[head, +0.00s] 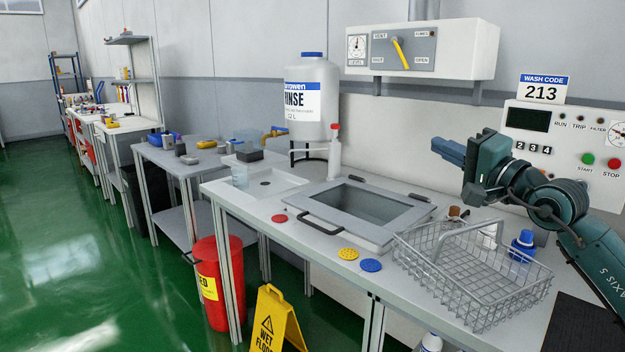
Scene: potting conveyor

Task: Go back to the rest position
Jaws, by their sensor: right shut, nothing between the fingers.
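My right arm comes in from the right edge. Its gripper (447,152) is shut and empty, held in the air in front of the back panel and pointing left. It is above the wire basket (470,285), clear of the bench and touching nothing that I can see. My left gripper is not in view.
A control box (570,140) stands behind my arm. A red bin (220,285) and yellow floor sign (277,320) stand in front.

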